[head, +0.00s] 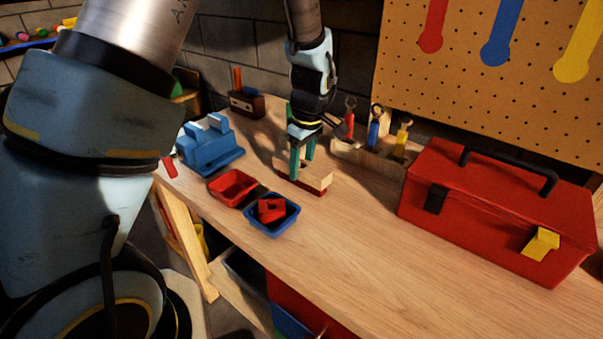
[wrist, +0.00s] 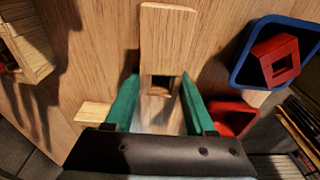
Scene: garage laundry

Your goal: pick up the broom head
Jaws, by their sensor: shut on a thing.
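The broom head (head: 318,182) is a pale wooden block with a red underside on the workbench, near the middle in the head view. In the wrist view its wooden top (wrist: 167,38) shows, with a square hole close to the fingertips. My gripper (head: 302,165) points down over it, its teal fingers shut on the block. In the wrist view the fingers (wrist: 160,82) stand on either side of the block's near part. I cannot tell whether the underside still touches the bench.
A red tray (head: 224,193) and a blue tray (head: 287,224) holding a red square piece (head: 271,210) lie close in front. A blue vise (head: 208,153) is left, a wooden rack (head: 365,160) with pliers behind right, a red toolbox (head: 480,208) right. The front-middle bench is clear.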

